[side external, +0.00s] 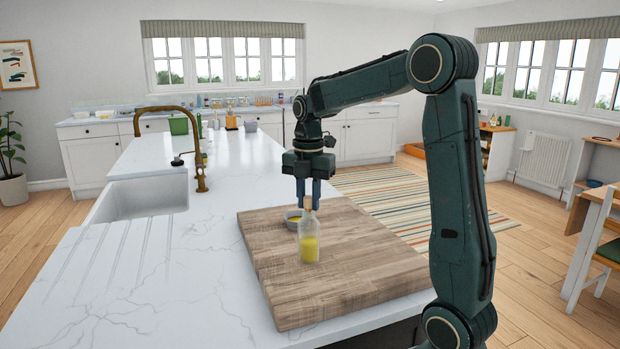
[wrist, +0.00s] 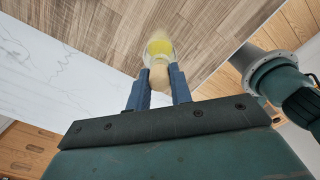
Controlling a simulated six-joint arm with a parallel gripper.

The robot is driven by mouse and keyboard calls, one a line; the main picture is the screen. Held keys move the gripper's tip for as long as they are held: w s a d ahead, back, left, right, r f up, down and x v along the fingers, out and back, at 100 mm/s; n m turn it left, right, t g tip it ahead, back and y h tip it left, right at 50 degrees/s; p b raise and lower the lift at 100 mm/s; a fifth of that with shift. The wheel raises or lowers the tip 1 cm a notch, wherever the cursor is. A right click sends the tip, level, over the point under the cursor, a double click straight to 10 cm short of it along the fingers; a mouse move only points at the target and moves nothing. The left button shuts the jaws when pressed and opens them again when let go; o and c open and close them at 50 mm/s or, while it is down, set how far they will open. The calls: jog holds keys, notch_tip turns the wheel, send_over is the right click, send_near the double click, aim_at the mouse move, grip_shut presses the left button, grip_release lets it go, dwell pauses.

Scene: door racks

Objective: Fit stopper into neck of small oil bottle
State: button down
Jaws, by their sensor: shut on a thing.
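The small oil bottle (side external: 309,243) is clear glass with yellow oil in its lower part. It stands upright on the wooden board; in the wrist view it shows just beyond the fingertips (wrist: 158,46). My gripper (side external: 308,194) points down directly above the bottle. In the wrist view its two blue fingers (wrist: 159,88) are closed on the tan stopper (wrist: 160,76). The stopper is lined up with the bottle's top. The fingers partly hide it, and I cannot tell whether its lower end is inside the neck or only above it.
A small grey bowl (side external: 290,216) with something yellow sits just behind and left of the bottle. The wooden board (side external: 335,290) lies on the white marble counter (side external: 130,270). A sink (side external: 145,197) and brass tap (side external: 199,165) are to the left. The board's front is clear.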

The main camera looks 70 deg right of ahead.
aim_at(309, 197)
jog(key=shift+f, duration=0.2)
jog(key=c, duration=1.2)
grip_release()
jog(key=shift+o, duration=0.2)
jog(key=shift+r, duration=0.1)
notch_tip(309, 197, up, 14)
